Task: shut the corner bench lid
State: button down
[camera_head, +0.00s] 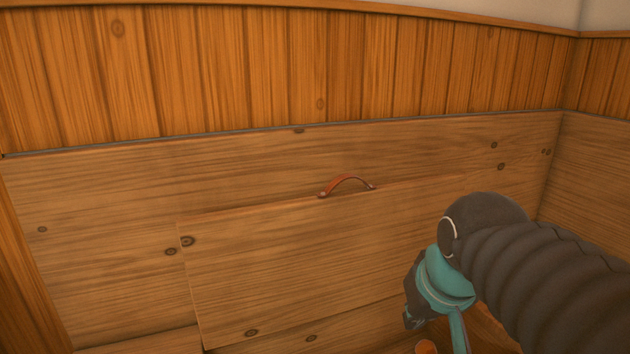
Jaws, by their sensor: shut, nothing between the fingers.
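The corner bench lid (290,265) is a wooden panel that stands raised in front of the plank backrest, in the middle of the head view. A curved red-brown leather pull (347,181) is fixed on its top edge. My gripper (414,302) is at the lower right, in front of the lid's right part, below and to the right of the pull. It looks apart from the pull, and I cannot tell whether it touches the lid. It is shut and empty. My arm and gripper hide the lid's lower right corner.
The wooden backrest (100,200) runs behind the lid, with vertical wall panelling (250,65) above it. A side panel (590,180) meets it at the right corner. Part of the bench seat (150,343) shows at the lower left. The space left of my gripper is clear.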

jog(key=w+a+r+n+g+p, duration=0.1)
jog(key=w+a+r+p, duration=0.1)
jog(key=w+a+r, duration=0.55)
jog(key=w+a+r+n+y+p, duration=0.1)
jog(key=w+a+r, duration=0.35)
jog(key=w, duration=0.55)
jog(key=w+a+r+n+g+p, duration=0.1)
jog(key=w+a+r+n+p, duration=0.1)
jog(key=w+a+r, duration=0.55)
jog(key=w+f, duration=0.1)
jog(key=f, duration=0.2)
jog(key=w+d+f+b, duration=0.1)
jog(key=w+f, duration=0.1)
jog(key=f, duration=0.2)
jog(key=w+f, duration=0.1)
jog(key=f, duration=0.2)
jog(key=shift+w+d+f+b, duration=0.25)
jog(key=shift+w+f+b, duration=0.05)
jog(key=shift+f, duration=0.05)
jog(key=shift+s+d+r+b, duration=0.1)
jog(key=shift+s+d, duration=0.15)
jog(key=shift+s, duration=0.4)
jog(key=shift+s+d+r+b, duration=0.1)
jog(key=shift+s+d, duration=0.2)
jog(key=shift+s, duration=0.3)
jog(key=shift+s+d+b, duration=0.1)
jog(key=shift+s+d, duration=0.15)
jog(key=shift+s, duration=0.4)
jog(key=shift+s+d+t, duration=0.1)
jog(key=shift+t, duration=0.2)
